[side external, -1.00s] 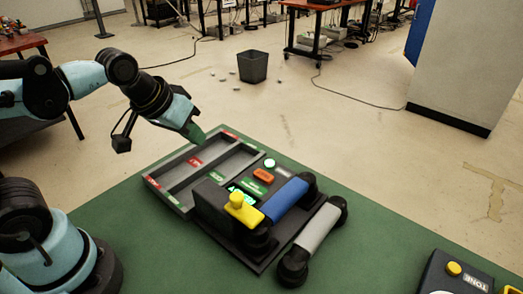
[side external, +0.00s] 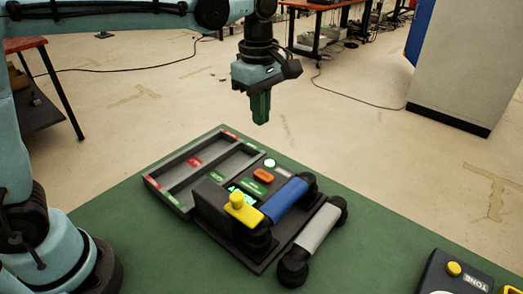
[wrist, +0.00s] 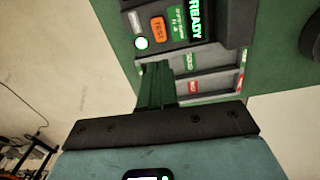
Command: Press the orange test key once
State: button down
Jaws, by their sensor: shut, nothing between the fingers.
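The orange test key (side external: 264,175) sits on the dark paging phone base (side external: 215,203), just in front of a lit round green-white lamp (side external: 270,162). In the wrist view the orange key (wrist: 159,29) reads TEST and lies beside a green label and a lit READY display (wrist: 195,20). My gripper (side external: 260,122) is shut and empty, its green fingers pointing down, well above the base and apart from the key. The closed fingers also show in the wrist view (wrist: 157,66), below the lamp (wrist: 141,43) in the picture.
A blue handset (side external: 285,199) and a grey handset (side external: 318,229) lie right of the key. A grey divided tray (side external: 178,199) is at left. A TONE box (side external: 455,277) sits at far right.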

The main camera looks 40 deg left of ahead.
aim_at(264, 175)
jog(key=shift+w+d+f+n, duration=0.1)
jog(key=shift+w+d+n, duration=0.1)
jog(key=shift+n, duration=0.2)
notch_tip(264, 175, down, 14)
dwell(0.7)
jog(key=shift+f, duration=1)
jog(key=shift+r, duration=0.15)
notch_tip(264, 175, up, 14)
jog(key=shift+r, duration=0.25)
dwell(0.7)
